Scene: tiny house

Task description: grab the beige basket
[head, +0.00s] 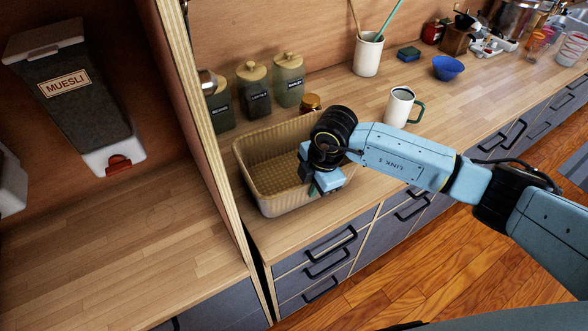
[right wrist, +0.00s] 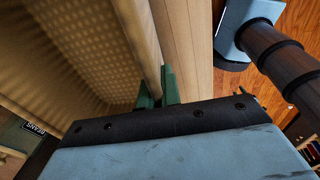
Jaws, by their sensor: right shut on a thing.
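The beige basket (head: 272,163) stands on the wooden counter in the head view, close to the upright wooden panel. It is open at the top and looks empty. My right gripper (head: 326,182) is at the basket's right front side. In the right wrist view, the green fingers of my right gripper (right wrist: 157,92) are shut on the rim of the basket (right wrist: 75,55), with the woven inside to the left and the counter to the right. My left gripper is not in view.
Several lidded jars (head: 254,90) stand behind the basket, and a small brown jar (head: 311,103) is close to its back rim. A white mug (head: 400,107) stands to the right. The wooden panel (head: 205,130) rises at the left. The counter edge is in front.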

